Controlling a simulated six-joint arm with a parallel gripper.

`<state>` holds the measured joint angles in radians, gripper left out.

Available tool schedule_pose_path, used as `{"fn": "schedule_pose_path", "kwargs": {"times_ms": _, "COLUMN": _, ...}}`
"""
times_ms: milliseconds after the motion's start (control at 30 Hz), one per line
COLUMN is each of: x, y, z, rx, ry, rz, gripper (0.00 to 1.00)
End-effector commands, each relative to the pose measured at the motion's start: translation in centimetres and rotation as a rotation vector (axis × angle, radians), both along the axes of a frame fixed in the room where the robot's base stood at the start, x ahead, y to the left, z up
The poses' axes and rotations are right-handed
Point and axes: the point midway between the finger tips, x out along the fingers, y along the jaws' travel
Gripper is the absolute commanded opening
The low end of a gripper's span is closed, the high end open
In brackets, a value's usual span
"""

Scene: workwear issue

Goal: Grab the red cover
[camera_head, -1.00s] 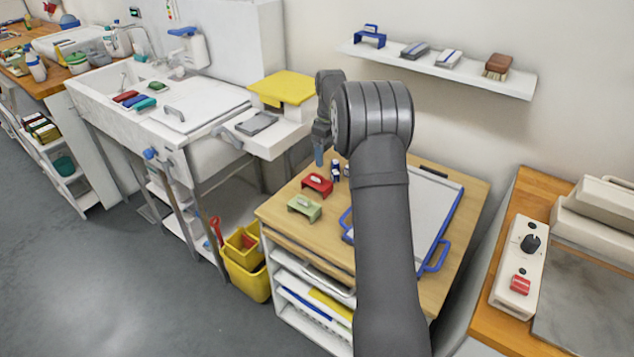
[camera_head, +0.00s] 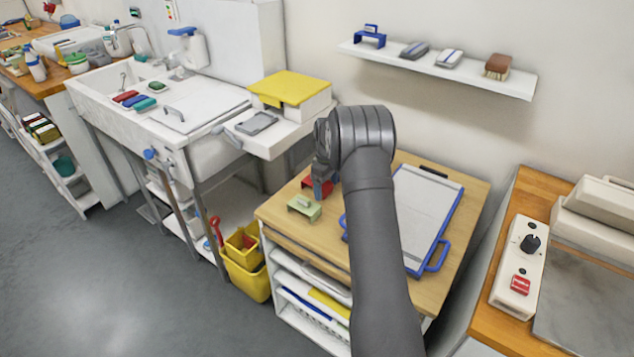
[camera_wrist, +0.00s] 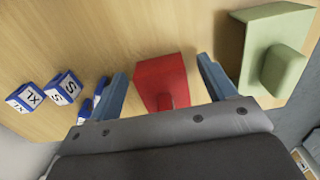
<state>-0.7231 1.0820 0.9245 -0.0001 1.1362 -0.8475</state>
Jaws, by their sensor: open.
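The red cover (camera_head: 309,183) is a small block with a raised grip on its top. It rests on the wooden table top beside the green cover (camera_head: 304,208). My gripper (camera_head: 322,187) is low over the red cover and hides part of it in the head view. In the wrist view the red cover (camera_wrist: 160,76) lies between my two open blue fingers (camera_wrist: 161,70), with a gap on each side. Its lower end is hidden behind the gripper body. The green cover (camera_wrist: 280,45) is just outside the right finger.
Blue-and-white size cubes (camera_wrist: 66,87) marked S and XL lie left of my left finger; one is close beside it. A white board with blue handles (camera_head: 428,208) takes up the table's right part. A wall shelf (camera_head: 440,66) is behind.

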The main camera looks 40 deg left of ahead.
Motion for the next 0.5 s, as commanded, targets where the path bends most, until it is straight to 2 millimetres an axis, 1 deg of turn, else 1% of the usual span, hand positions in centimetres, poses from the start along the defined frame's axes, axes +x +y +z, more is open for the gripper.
{"fn": "schedule_pose_path", "kwargs": {"times_ms": 67, "x": 0.03, "y": 0.00, "z": -0.53, "rx": 0.001, "ry": -0.001, "rz": 0.000, "gripper": 0.76}}
{"fn": "schedule_pose_path", "kwargs": {"times_ms": 233, "x": 0.04, "y": 0.00, "z": -0.55, "rx": 0.001, "ry": -0.002, "rz": 0.000, "gripper": 0.76}}
{"fn": "schedule_pose_path", "kwargs": {"times_ms": 267, "x": 0.04, "y": 0.00, "z": -0.54, "rx": 0.001, "ry": -0.002, "rz": 0.000, "gripper": 0.74}}
{"fn": "schedule_pose_path", "kwargs": {"times_ms": 400, "x": 0.04, "y": -0.01, "z": -0.53, "rx": 0.001, "ry": -0.001, "rz": 0.000, "gripper": 0.47}}
{"fn": "schedule_pose_path", "kwargs": {"times_ms": 500, "x": 0.04, "y": -0.01, "z": -0.52, "rx": 0.001, "ry": -0.001, "rz": 0.000, "gripper": 0.29}}
